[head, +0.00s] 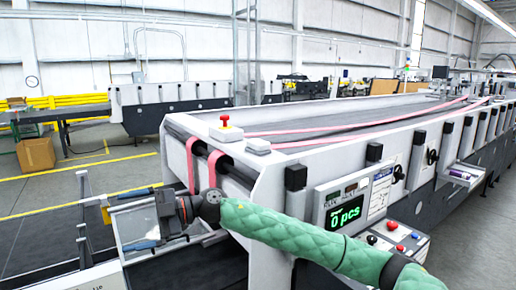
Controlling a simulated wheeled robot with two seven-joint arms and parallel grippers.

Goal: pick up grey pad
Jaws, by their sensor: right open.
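A small light grey pad (257,146) lies on the white end frame of the folder gluer (262,178), just right of the red button box. My right gripper (128,219) is at the left end of the machine, in front of the pink belts. It points left, its two fingers spread apart with nothing seen between them. It is lower than the pad and to its left, well apart from it. My green-sleeved right arm crosses in front of the machine's near side. My left gripper is not in view.
A red emergency button (225,120) stands beside the pad. Pink belts (214,167) loop over the machine's end rollers. A display panel (344,214) reading "0 pcs" and a button box (398,239) stick out on the near side. A cardboard box (36,154) stands on the floor at left.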

